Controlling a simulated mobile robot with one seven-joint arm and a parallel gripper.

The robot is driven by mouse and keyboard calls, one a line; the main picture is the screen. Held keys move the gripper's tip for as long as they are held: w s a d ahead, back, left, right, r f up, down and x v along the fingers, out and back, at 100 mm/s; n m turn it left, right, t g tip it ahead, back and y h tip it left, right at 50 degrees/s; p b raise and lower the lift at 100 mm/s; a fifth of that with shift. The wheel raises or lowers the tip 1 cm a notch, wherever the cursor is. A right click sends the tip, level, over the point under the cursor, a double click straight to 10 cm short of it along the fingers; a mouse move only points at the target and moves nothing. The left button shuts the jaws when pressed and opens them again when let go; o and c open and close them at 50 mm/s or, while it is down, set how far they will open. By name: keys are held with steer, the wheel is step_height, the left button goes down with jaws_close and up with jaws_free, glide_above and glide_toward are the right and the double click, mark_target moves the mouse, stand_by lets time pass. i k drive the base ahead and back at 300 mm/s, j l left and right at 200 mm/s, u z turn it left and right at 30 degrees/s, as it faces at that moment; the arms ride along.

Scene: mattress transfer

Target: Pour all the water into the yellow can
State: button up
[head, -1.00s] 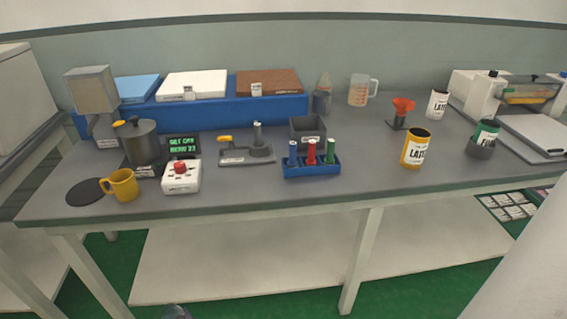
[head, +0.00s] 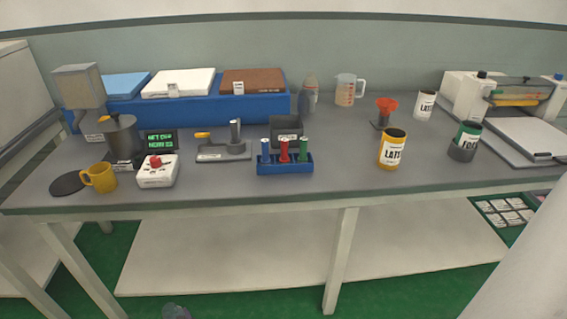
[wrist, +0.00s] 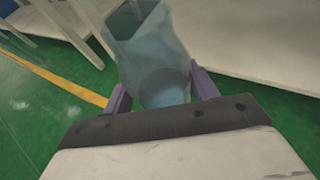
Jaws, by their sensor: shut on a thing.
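The yellow can (head: 393,150) stands upright on the bench, right of centre in the head view, with a white label and a dark open top. My gripper (wrist: 162,92) shows in the wrist view with its purple fingers shut on a translucent blue container (wrist: 148,42). The container is open at its far end. A rounded edge shows inside it, but I cannot tell the water level. The gripper is over the floor, in front of the bench, apart from the can. In the head view only a small dark shape shows at the bottom edge, unclear.
A yellow mug (head: 101,178) stands at the bench's left. A blue rack (head: 285,167) with coloured tubes stands left of the can. Bare bench lies before the can.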

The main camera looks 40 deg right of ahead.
mark_target(393, 140)
steer(key=k+l, duration=0.25)
steer(key=l, duration=0.2)
steer(key=k+l, duration=0.25)
steer(key=l, duration=0.15)
steer(key=k+l, duration=0.25)
steer(key=l, duration=0.2)
